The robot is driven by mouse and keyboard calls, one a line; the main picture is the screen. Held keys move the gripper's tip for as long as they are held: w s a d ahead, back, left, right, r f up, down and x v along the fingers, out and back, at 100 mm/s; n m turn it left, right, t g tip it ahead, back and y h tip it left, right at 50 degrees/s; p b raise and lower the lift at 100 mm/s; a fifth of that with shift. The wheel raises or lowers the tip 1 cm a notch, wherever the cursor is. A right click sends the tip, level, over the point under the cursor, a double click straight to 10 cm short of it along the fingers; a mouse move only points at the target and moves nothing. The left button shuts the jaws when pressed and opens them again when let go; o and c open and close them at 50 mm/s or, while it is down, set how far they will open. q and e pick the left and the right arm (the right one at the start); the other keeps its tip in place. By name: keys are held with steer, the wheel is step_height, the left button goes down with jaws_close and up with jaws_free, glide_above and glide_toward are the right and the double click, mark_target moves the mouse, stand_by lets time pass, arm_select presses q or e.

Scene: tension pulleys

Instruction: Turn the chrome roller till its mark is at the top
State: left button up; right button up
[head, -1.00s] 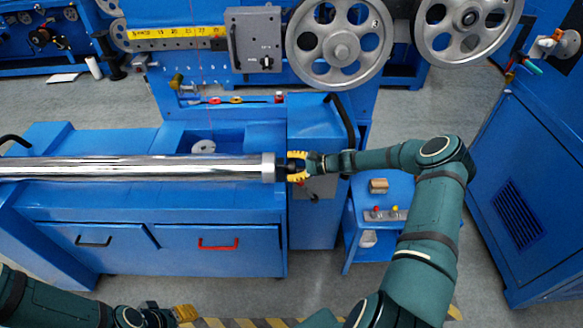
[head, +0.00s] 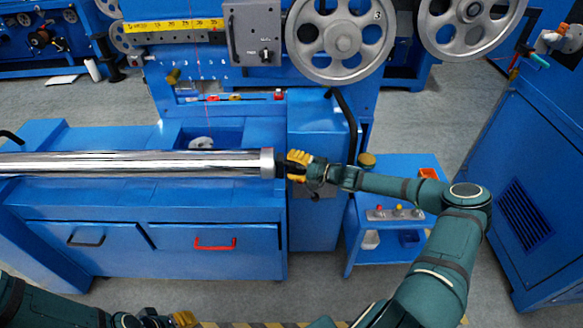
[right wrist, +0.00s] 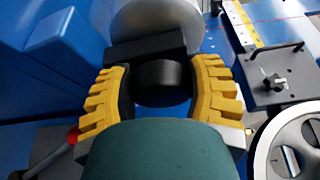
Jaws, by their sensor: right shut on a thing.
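The chrome roller (head: 130,163) lies level along the top of the blue machine, with a grey collar (head: 267,162) at its right end. I cannot make out its mark. My right gripper (head: 287,166) is at that end, shut on the roller's black end piece. In the right wrist view the yellow fingers (right wrist: 163,88) sit on both sides of this dark round end piece (right wrist: 160,80), with the grey roller end (right wrist: 155,22) behind a black bar. My left gripper (head: 172,320) is at the bottom edge, away from the roller, partly cut off.
The blue machine (head: 130,205) has drawers with a black and a red handle below the roller. Large spoked pulleys (head: 340,38) stand behind. A small blue cart (head: 400,175) with coloured knobs stands right of the machine, near my right arm. A blue cabinet (head: 520,200) stands at far right.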

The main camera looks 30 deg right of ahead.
steer(key=shift+f+n+t+y+b, duration=0.15)
steer(key=shift+n+t+y+b, duration=0.45)
steer(key=shift+n, duration=0.7)
steer(key=o, duration=1.2)
steer(key=shift+s+d, duration=0.1)
steer(key=v, duration=1.1)
steer(key=shift+s+d, duration=0.15)
steer(key=shift+s, duration=0.2)
